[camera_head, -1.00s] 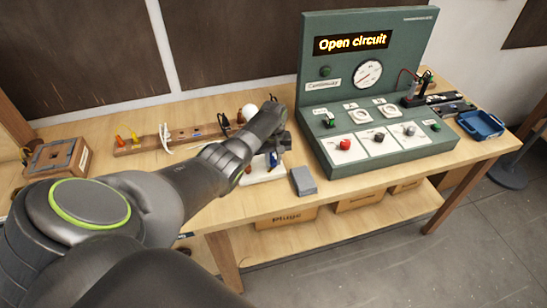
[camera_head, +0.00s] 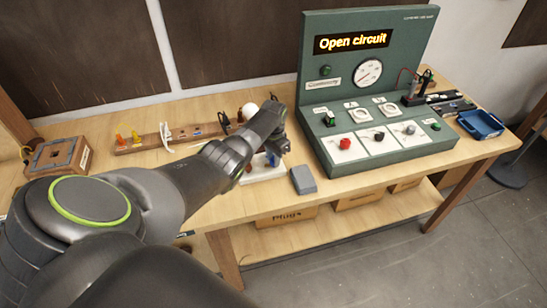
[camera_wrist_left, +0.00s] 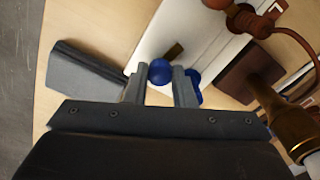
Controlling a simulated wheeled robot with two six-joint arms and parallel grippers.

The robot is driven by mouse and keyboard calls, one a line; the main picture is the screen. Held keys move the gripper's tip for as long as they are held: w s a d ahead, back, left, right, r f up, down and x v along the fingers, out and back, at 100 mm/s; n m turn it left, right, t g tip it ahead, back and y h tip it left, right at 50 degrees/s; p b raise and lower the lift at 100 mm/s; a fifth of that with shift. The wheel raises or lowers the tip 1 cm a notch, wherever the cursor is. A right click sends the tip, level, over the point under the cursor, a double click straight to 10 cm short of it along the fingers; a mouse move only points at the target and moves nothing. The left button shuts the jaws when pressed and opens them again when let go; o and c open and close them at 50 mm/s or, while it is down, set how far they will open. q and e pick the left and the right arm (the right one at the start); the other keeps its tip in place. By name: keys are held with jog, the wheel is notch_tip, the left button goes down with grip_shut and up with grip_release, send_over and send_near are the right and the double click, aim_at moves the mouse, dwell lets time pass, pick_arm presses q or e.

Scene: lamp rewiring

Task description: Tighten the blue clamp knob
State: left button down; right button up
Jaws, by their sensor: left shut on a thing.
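The blue clamp knob (camera_wrist_left: 160,71) sits between the two fingers of my left gripper (camera_wrist_left: 160,87) in the left wrist view. The gripper is shut on it. More blue shows beside the right-hand finger, partly hidden. The knob is on a white base (camera_wrist_left: 155,40), which also shows in the head view (camera_head: 265,175) below my left gripper (camera_head: 277,150). My wrist hides much of that fixture in the head view. My right gripper is not in view.
A grey block (camera_head: 303,180) lies just right of the white base. A green test panel (camera_head: 370,80) reading "Open circuit" stands to the right. A wooden strip (camera_head: 185,135) lies behind my arm. A brown cable (camera_wrist_left: 295,35) and a brass part (camera_wrist_left: 285,120) are near the gripper.

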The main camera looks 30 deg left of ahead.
pick_arm(q)
jog(key=m, duration=0.4)
jog(key=shift+w+m, duration=0.1)
jog(key=shift+m, duration=0.2)
jog(key=m, duration=0.3)
jog(key=shift+m, duration=0.3)
jog(key=m+b, duration=0.1)
jog(key=m, duration=0.2)
jog(key=shift+m, duration=0.3)
jog(key=shift+r+m, duration=0.1)
jog(key=shift+m, duration=1.7)
jog(key=c, duration=1.2)
grip_release()
notch_tip(320, 180, up, 17)
jog(key=b, duration=0.2)
jog(key=shift+r+b, duration=0.15)
jog(key=shift+b, duration=0.15)
